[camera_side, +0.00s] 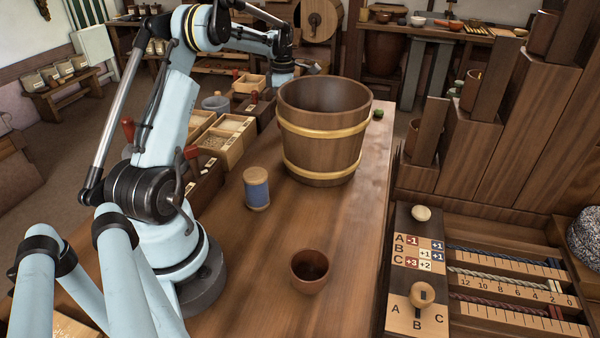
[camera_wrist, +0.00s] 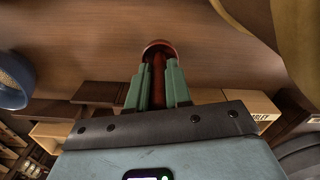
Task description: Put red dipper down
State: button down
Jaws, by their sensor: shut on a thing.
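In the wrist view, the two green fingers of my gripper (camera_wrist: 160,74) are closed on the red dipper (camera_wrist: 158,47). Its red shaft lies between the fingers and its round reddish end shows just beyond the fingertips. Wooden surface fills the picture behind that end. I cannot tell whether the dipper touches it. In the side view, my arm reaches over to the back of the bench (camera_side: 345,265), behind the wooden bucket (camera_side: 322,150) with brass hoops. The bucket's rim hides the held dipper there.
A blue-banded wooden cylinder (camera_side: 257,190) and a brown cup (camera_side: 310,272) stand on the bench. Open wooden boxes (camera_side: 226,140) line its left edge, some with red handles upright. A scoring board (camera_side: 425,270) lies at right.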

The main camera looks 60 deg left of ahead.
jog(key=shift+f, duration=1.05)
jog(key=shift+f, duration=0.2)
jog(key=c, duration=1.1)
grip_release()
jog(key=shift+o, duration=0.2)
jog(key=shift+r, duration=0.15)
notch_tip(320, 180, up, 12)
jog(key=shift+r, duration=0.1)
